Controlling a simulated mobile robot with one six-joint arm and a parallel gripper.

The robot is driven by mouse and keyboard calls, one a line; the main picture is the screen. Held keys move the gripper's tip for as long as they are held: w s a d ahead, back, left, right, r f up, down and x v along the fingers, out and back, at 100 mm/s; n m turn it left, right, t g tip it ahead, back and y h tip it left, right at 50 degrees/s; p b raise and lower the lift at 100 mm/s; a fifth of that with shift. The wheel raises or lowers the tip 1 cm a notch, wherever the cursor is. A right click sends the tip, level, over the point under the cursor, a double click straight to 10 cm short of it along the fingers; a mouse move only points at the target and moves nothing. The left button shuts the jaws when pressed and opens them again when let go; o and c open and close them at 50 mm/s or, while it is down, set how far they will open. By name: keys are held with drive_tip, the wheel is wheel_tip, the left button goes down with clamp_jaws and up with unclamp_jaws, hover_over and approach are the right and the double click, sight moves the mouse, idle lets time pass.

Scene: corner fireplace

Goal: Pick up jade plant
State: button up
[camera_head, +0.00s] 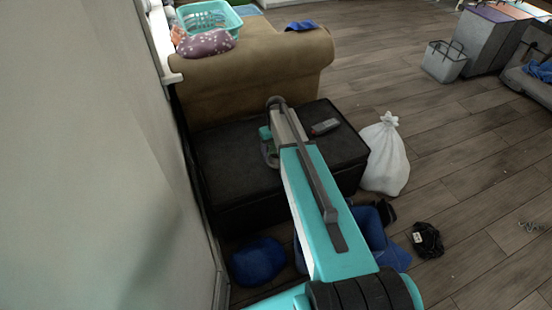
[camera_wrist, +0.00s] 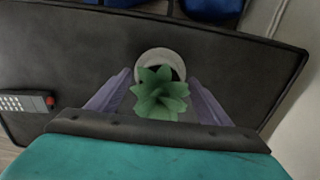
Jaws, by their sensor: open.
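The jade plant (camera_wrist: 160,95) is a green leafy rosette in the wrist view, in a round pale pot (camera_wrist: 160,55) on a black table or ottoman (camera_wrist: 75,65). My gripper (camera_wrist: 159,80) is open, with one grey-purple finger on the left of the plant and one on the right. The plant appears between the fingers, and I cannot tell whether either touches it.
A remote (camera_head: 325,126) lies on the black top, right of my arm. A white bag (camera_head: 385,155) stands on the floor beside it. A tan sofa (camera_head: 250,75) is behind, and a wall (camera_head: 90,150) is close on the left. Blue items (camera_head: 258,262) lie in front.

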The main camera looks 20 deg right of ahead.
idle(0.5)
drive_tip(key=c, duration=1.2)
drive_tip(key=shift+r, duration=0.15)
drive_tip(key=shift+r, duration=0.55)
wheel_tip(320, 180, up, 2)
drive_tip(key=shift+r, duration=0.1)
drive_tip(key=s+d+r, duration=0.1)
drive_tip(key=s, duration=1.5)
drive_tip(key=shift+r, duration=0.2)
